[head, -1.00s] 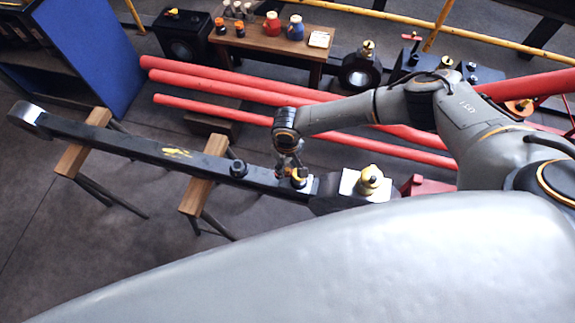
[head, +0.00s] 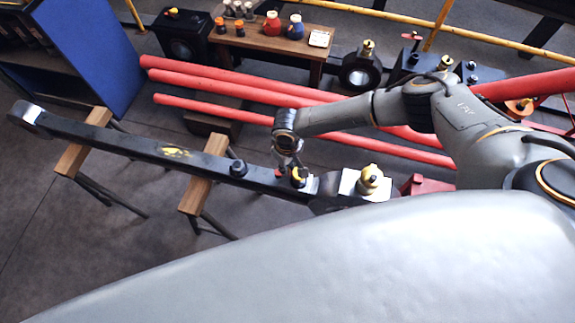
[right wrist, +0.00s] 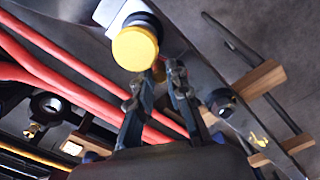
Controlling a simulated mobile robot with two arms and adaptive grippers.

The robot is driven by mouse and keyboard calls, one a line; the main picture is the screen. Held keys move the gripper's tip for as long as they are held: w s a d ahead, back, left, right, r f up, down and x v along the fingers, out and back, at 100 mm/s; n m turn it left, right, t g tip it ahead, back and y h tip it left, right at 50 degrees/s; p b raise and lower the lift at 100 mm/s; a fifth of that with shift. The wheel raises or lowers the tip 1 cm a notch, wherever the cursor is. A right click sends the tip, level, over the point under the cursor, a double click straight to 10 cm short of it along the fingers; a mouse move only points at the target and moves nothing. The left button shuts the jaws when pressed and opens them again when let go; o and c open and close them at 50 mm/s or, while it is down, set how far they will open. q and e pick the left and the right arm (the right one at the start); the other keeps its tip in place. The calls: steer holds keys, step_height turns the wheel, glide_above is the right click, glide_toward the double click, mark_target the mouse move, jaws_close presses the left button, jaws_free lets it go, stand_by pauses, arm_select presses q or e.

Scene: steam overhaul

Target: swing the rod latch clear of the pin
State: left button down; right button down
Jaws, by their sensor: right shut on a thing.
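The long black rod (head: 130,148) lies slantwise across the head view, with a round eye at its far left end. In the right wrist view the yellow cap (right wrist: 135,48) is large, just beyond my fingertips. My right gripper (head: 289,162) points down at this fitting. In the right wrist view its fingers (right wrist: 163,80) are close around a small orange-yellow piece (right wrist: 159,71), probably the latch, mostly hidden by fingers and cap. My left gripper is not in view.
Wooden trestles (head: 203,173) carry the rod. A dark knob (head: 238,168) stands on the rod left of the gripper. A larger yellow-topped fitting (head: 369,178) stands close on the right. Red pipes (head: 230,86) lie behind, with a wooden bench (head: 265,42) beyond.

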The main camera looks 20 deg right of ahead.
steer(key=n, duration=0.1)
steer(key=w+n, duration=0.1)
steer(key=n, duration=0.1)
steer(key=shift+d+b, duration=0.1)
steer(key=shift+b, duration=0.2)
steer(key=n, duration=0.3)
steer(key=shift+w, duration=0.3)
steer(key=n, duration=0.1)
steer(key=n+b, duration=0.1)
steer(key=w+n, duration=0.1)
steer(key=n, duration=0.1)
steer(key=shift+a, duration=0.25)
steer(key=shift+w+a+n+b, duration=0.1)
steer(key=shift+w+n+b, duration=0.15)
steer(key=shift+n, duration=0.5)
steer(key=shift+w+a+n+b, duration=0.1)
steer(key=shift+n+b, duration=0.2)
steer(key=shift+n, duration=0.45)
steer(key=c, duration=1.3)
jaws_free()
